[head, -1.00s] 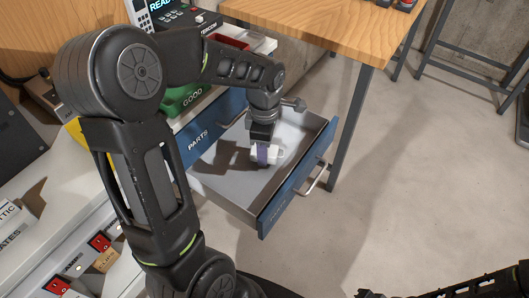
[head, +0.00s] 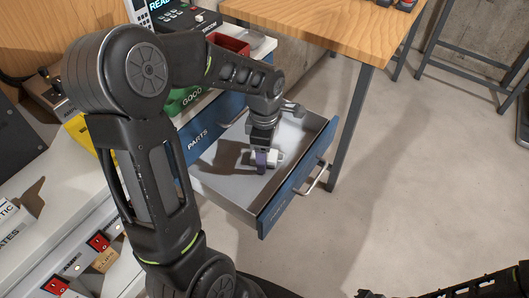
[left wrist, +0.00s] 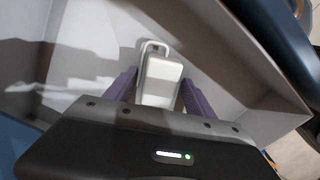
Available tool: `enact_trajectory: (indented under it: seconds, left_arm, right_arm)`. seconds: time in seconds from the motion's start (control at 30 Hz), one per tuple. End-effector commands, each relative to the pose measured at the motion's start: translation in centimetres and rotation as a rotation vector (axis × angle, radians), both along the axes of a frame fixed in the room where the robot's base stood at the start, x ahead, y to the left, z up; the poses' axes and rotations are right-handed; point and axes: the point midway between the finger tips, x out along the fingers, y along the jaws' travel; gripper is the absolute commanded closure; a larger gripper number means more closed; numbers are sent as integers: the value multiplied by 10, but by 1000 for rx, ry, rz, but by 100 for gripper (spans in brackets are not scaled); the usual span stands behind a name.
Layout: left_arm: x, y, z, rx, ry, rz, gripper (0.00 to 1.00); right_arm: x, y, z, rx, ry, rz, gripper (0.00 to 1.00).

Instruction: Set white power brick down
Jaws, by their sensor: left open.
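The white power brick (left wrist: 162,80) lies on the grey floor of the open blue-fronted drawer (head: 228,188). Its looped white cord shows at one end in the left wrist view. My left gripper (head: 262,167) reaches down into the drawer. In the head view the gripper partly hides the brick (head: 246,157). My right gripper is not clearly visible.
The drawer walls stand close around my left gripper. A wooden table (head: 310,28) with a metal leg stands behind the drawer. A red tray (head: 228,43) and a green bin (head: 183,98) sit on the cabinet to the left.

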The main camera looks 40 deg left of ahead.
Motion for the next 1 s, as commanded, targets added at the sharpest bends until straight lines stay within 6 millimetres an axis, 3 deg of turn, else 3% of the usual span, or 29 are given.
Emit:
enact_trajectory:
  seconds: [0.27,0.7,1.0]
  left_arm:
    - [1,0,16,0,-3,0,37]
    - [1,0,101,0,-3,1,37]
    - [0,0,124,0,-1,-1,37]
  right_arm:
    - [0,0,4,0,0,0,100]
    - [0,0,13,0,0,-1,100]
    - [0,0,14,0,0,-1,100]
